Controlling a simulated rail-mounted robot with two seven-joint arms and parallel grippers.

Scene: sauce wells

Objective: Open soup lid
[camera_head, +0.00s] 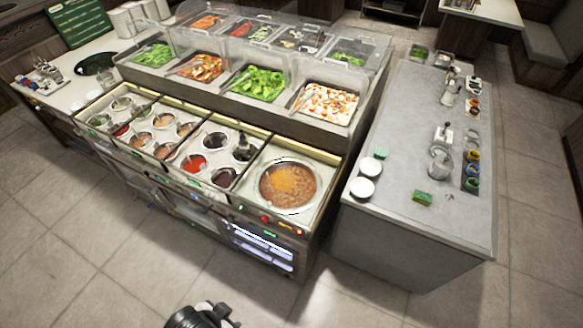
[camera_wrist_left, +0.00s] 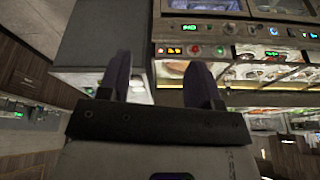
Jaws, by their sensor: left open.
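The soup pot (camera_head: 288,187) is a round pot of orange-brown soup set in the right end of the serving counter. A thin dark ring edges it; I cannot tell a clear lid from the pot's rim. My left gripper (camera_head: 226,314) appears at the bottom edge of the head view, in front of the counter and well apart from the pot. In the left wrist view my left gripper (camera_wrist_left: 158,78) is open and empty, its two dark fingers spread. The counter front shows upside down beyond it, with part of the soup (camera_wrist_left: 178,72) behind the right finger. My right gripper is not seen.
Sauce wells (camera_head: 193,163) with ladles sit left of the pot. A raised salad bar (camera_head: 257,83) with clear guards stands behind. The floor (camera_head: 110,265) in front is clear.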

